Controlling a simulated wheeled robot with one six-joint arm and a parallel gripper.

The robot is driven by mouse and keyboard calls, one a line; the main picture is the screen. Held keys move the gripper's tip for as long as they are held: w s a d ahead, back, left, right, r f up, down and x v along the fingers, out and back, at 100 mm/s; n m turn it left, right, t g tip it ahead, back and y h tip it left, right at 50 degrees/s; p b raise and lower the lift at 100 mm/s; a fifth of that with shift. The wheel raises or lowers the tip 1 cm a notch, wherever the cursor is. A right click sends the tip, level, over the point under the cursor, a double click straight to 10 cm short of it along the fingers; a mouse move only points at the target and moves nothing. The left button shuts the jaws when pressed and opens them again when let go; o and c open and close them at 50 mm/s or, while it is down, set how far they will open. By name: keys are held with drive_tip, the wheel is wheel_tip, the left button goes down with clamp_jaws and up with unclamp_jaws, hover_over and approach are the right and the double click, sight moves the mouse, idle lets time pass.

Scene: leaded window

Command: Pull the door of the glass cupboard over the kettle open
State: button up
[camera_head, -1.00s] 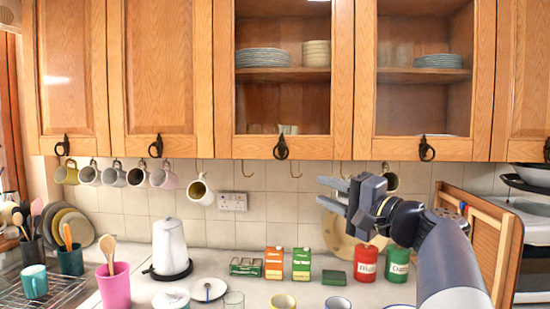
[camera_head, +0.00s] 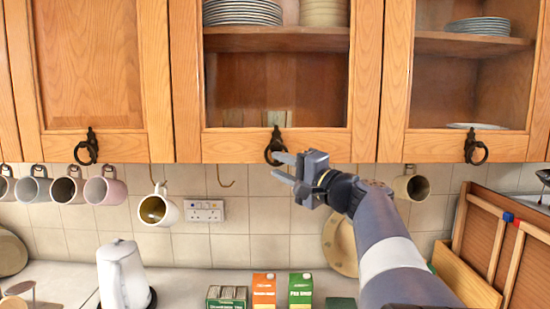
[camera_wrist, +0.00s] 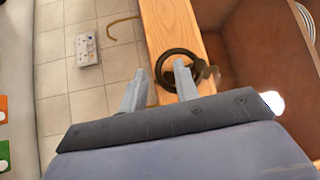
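The glass-fronted cupboard door (camera_head: 190,100) hangs above and to the right of the white kettle (camera_head: 122,275). The door looks shut. Its dark ring handle (camera_head: 275,147) hangs at the middle of the bottom rail. My gripper (camera_head: 276,166) is at the handle's lower right, its two fingers apart and nothing held between them. In the wrist view the ring (camera_wrist: 166,54) lies at the fingertips (camera_wrist: 158,80). One fingertip overlaps the ring's opening; the other is beside the ring, over the tiles. I cannot tell whether the finger is through the ring or touches it.
Another glass door with a ring handle (camera_head: 476,147) is at the right, a solid wooden door (camera_head: 88,70) at the left. Mugs (camera_head: 158,208) hang on hooks below the cupboards. Cartons (camera_head: 264,289) stand on the counter. A wooden rack (camera_head: 490,240) stands at the right.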

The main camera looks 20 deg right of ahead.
drive_tip(key=shift+x, duration=1.15)
drive_tip(key=shift+s, duration=0.1)
drive_tip(key=shift+c, duration=0.5)
clamp_jaws()
